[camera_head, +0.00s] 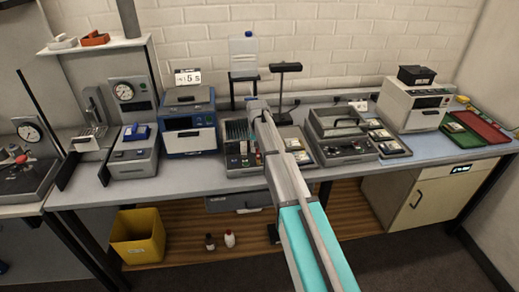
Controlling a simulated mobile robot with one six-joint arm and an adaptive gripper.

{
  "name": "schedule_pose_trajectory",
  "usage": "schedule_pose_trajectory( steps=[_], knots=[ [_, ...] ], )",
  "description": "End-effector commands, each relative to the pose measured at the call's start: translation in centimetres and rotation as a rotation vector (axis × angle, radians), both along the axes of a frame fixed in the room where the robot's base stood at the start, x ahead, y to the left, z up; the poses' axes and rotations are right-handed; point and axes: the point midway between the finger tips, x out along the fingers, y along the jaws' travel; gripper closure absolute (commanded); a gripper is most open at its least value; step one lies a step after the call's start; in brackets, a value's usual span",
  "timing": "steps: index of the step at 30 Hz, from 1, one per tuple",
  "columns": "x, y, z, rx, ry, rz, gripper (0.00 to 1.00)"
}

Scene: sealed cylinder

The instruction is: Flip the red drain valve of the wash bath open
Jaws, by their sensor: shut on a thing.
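My gripper (257,106) is at the far end of my arm, above the back of a dark bench unit with a rack and small coloured parts (238,150). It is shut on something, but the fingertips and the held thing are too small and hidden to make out. A small red spot (258,158) shows at the right of that unit, close beside my arm. I cannot tell whether it is the red drain valve. I cannot clearly pick out the wash bath or the valve's position. My arm hides part of the bench behind it.
A blue-and-white instrument (190,125) stands left of my arm. A grey lidded unit (338,130) stands to the right, with a white device (413,103) beyond. A black stand (284,85) rises behind my arm.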

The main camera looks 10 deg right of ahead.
Motion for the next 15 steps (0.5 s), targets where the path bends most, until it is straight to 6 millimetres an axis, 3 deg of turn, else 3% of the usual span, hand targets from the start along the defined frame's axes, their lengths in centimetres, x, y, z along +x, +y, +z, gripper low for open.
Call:
schedule_pose_trajectory(
  steps=[15],
  knots=[
    [0.04, 0.6, 0.0, 0.002, -0.001, 0.132, 1.0]
  ],
)
